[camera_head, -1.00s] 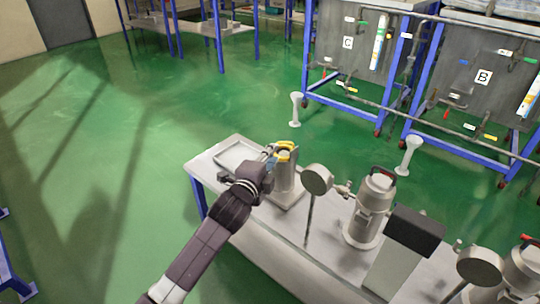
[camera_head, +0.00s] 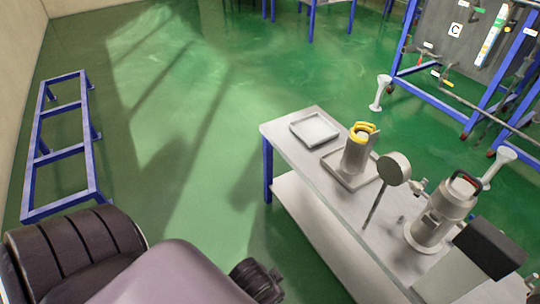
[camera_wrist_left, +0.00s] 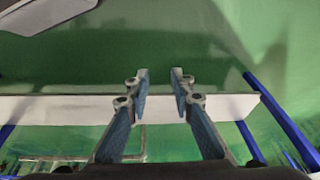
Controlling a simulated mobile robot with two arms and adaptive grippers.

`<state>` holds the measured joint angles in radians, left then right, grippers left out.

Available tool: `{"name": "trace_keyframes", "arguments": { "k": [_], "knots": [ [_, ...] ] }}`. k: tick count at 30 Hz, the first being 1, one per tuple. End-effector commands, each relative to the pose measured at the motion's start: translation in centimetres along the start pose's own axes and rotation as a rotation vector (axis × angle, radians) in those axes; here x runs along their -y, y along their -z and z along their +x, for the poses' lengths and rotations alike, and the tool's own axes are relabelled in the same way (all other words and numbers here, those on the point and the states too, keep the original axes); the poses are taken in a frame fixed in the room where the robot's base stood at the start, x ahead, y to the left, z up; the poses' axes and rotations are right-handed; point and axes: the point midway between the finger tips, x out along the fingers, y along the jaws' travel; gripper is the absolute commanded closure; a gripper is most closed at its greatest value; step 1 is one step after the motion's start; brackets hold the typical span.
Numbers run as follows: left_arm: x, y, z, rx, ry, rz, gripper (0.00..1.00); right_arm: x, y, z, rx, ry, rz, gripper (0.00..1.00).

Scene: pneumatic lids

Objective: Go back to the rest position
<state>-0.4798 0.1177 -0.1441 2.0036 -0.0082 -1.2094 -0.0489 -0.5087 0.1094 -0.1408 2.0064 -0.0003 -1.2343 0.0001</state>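My left arm fills the lower left of the head view, with a dark wrist part (camera_head: 258,282) at its end; the fingers do not show there. In the left wrist view my left gripper (camera_wrist_left: 160,75) has its two blue-padded fingers apart with nothing between them. My right gripper is in no view. A grey cylinder (camera_head: 354,158) with a yellow ring (camera_head: 364,131) on top stands upright on a square base on the table (camera_head: 290,128). My left arm is clear of it.
A shallow tray (camera_head: 315,130), a round disc on a stand (camera_head: 394,168) and a metal canister (camera_head: 436,218) are on the table. A blue frame (camera_head: 35,165) stands at the left. Green floor between is free. The wrist view shows a pale shelf (camera_wrist_left: 60,110) beyond the fingers.

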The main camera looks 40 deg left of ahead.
Motion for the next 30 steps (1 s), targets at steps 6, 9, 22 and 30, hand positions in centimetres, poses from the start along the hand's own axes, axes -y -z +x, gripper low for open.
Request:
{"name": "trace_keyframes", "arguments": {
  "k": [6,9,22,30],
  "knots": [
    [-0.8,-2.4,0.0,0.052,-0.019,-0.066,0.78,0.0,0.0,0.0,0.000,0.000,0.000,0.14],
    [-0.8,-2.3,0.0,0.051,-0.018,-0.064,0.78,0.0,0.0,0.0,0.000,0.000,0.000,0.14],
    [-0.7,-1.8,-0.8,0.043,-0.016,-0.061,0.78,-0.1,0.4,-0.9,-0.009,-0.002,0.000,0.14],
    [-0.2,-0.1,-6.7,0.017,-0.011,-0.065,0.78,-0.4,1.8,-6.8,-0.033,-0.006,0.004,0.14]
  ]
}}
